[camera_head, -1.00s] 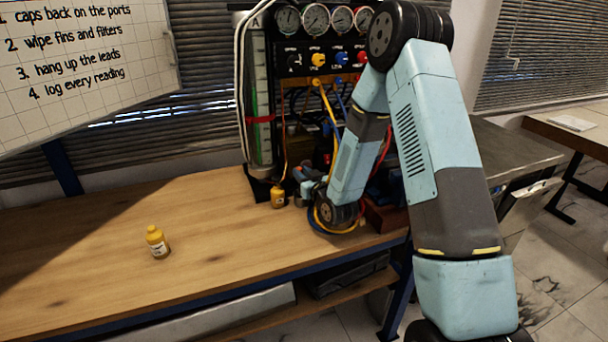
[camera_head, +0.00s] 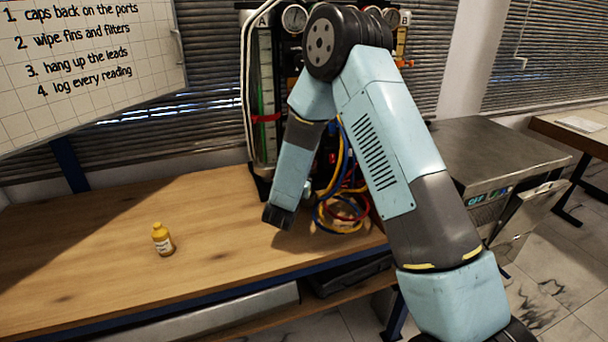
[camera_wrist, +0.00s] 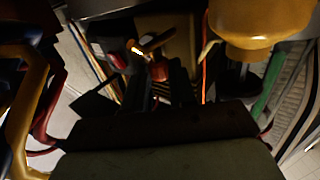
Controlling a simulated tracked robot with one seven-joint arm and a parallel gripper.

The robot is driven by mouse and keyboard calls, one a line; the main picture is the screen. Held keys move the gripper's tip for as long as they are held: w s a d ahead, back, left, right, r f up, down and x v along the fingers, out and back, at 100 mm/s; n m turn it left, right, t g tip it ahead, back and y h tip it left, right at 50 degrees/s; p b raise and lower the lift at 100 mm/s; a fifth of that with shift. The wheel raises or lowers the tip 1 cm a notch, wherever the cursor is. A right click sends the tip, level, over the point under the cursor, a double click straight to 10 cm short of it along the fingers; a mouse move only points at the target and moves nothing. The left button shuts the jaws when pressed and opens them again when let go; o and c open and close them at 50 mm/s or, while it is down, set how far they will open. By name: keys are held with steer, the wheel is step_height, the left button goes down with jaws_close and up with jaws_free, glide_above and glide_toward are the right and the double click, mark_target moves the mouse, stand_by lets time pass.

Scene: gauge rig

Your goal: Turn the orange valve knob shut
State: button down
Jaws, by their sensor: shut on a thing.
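In the wrist view a small orange-red knob (camera_wrist: 158,71) shows dimly near the middle, which I take to be the orange valve knob. My gripper (camera_wrist: 160,84) has its dark fingers on either side of it, shut on it. The knob's turn angle cannot be read in this dark view. A large yellow rounded thing (camera_wrist: 258,25) fills the upper right of the wrist view, close to the gripper.
Coiled yellow, blue and red hoses (camera_head: 340,208) hang beside my forearm. A gauge (camera_head: 294,18) and a glass column (camera_head: 263,95) stand behind. A yellow bottle (camera_head: 162,238) stands on the wooden bench (camera_head: 90,250), whose left side is mostly clear. A metal unit (camera_head: 490,155) stands right.

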steer(key=shift+w+a+r+m+g+h, duration=0.15)
steer(key=shift+m+g+h, duration=0.15)
steer(key=shift+m+h, duration=0.3)
steer(key=c, duration=0.9)
jaws_free()
steer(key=shift+s, duration=0.2)
steer(key=v, duration=1.3)
steer(key=shift+s+a, duration=0.2)
steer(key=shift+a, duration=0.05)
